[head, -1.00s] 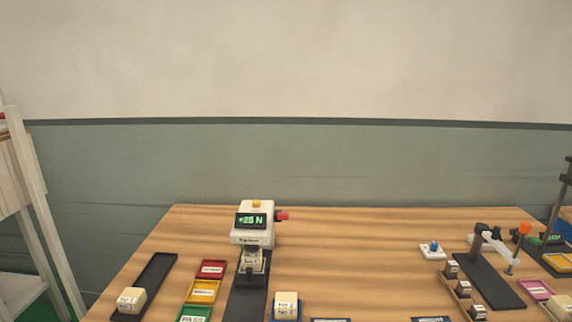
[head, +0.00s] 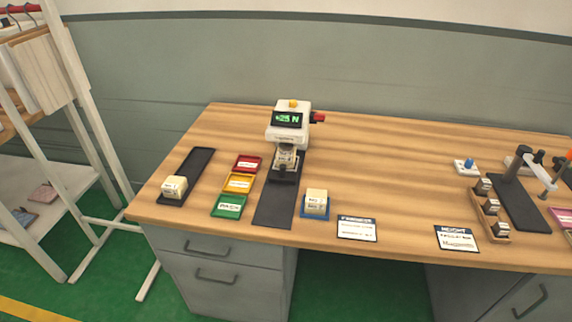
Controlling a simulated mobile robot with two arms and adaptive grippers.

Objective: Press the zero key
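A white test device (head: 290,128) with a dark display (head: 287,120) showing green characters, which look like "25 N", stands on the wooden table (head: 400,165). A yellow knob or button (head: 293,104) sits on its top and a red one (head: 318,117) on its right side. I cannot read a zero label on either. A cream block (head: 286,157) is in the device, above its dark base. Neither of my grippers is in view.
Red (head: 247,163), yellow (head: 239,182) and green (head: 229,206) trays lie left of the device. Beyond them is a black tray (head: 198,163) with a cream block (head: 173,187). Another block (head: 316,202) sits on a blue base in front. A rack (head: 85,110) stands at left.

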